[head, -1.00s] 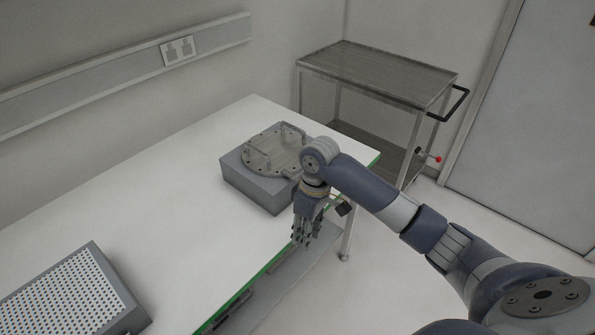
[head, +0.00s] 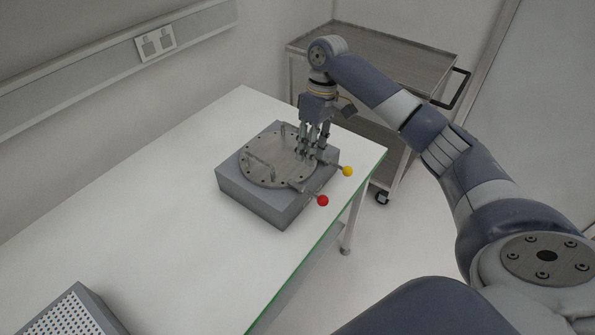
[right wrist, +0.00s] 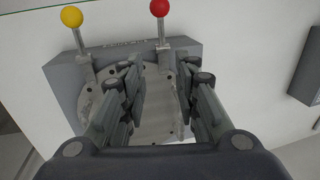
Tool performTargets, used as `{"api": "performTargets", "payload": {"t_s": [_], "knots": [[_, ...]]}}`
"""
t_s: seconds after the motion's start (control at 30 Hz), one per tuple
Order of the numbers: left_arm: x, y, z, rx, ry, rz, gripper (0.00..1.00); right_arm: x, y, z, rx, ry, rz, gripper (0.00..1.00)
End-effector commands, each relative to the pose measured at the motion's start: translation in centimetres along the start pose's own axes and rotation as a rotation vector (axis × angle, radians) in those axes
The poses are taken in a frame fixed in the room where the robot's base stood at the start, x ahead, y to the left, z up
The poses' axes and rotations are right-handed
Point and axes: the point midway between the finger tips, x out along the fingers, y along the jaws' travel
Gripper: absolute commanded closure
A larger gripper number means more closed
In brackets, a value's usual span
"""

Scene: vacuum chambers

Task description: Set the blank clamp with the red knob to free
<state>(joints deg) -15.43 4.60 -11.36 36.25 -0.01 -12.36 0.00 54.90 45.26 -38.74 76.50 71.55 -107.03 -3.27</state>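The clamp with the red knob (head: 323,201) sits at the front rim of a round metal blank (head: 262,172) on a grey block (head: 250,204). Its lever points outward, off the block's edge. The red knob also shows at the top of the right wrist view (right wrist: 160,8). A second clamp with a yellow knob (head: 347,171) is to its right, also pointing outward; the yellow knob is left of the red one in the right wrist view (right wrist: 71,16). My right gripper (head: 311,157) points down over the blank's right side, near the yellow clamp. Its fingers are apart and hold nothing. My left gripper is out of view.
The block stands near the far end of a white table (head: 150,200) with a green edge. A perforated grey box (head: 75,312) is at the near left. A metal trolley (head: 400,55) stands behind. The tabletop between box and block is clear.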

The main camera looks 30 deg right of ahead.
Motion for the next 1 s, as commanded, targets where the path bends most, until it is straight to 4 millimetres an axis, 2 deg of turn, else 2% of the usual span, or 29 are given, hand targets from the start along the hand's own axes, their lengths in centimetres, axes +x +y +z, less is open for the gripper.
{"api": "performTargets", "payload": {"t_s": [0.17, 0.3, 0.43, 0.57, 0.8, 1.0], "knots": [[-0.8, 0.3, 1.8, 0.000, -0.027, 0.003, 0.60, 2.3, -0.1, 0.2, 0.001, -0.006, -0.002, 0.71], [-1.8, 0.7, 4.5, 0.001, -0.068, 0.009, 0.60, 5.1, -0.1, 0.2, 0.000, -0.006, -0.001, 0.71], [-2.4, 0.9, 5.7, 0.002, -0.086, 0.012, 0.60, 7.4, -0.1, 0.1, 0.000, -0.005, -0.001, 0.71], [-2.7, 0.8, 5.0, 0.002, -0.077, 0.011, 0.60, 9.2, 0.0, 0.1, 0.001, -0.003, 0.000, 0.71], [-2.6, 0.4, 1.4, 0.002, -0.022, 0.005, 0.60, 10.5, 0.0, 0.1, -0.001, 0.000, 0.002, 0.71], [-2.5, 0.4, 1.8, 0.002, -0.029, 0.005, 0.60, 10.5, 0.0, 0.1, -0.001, 0.000, 0.002, 0.71]]}}
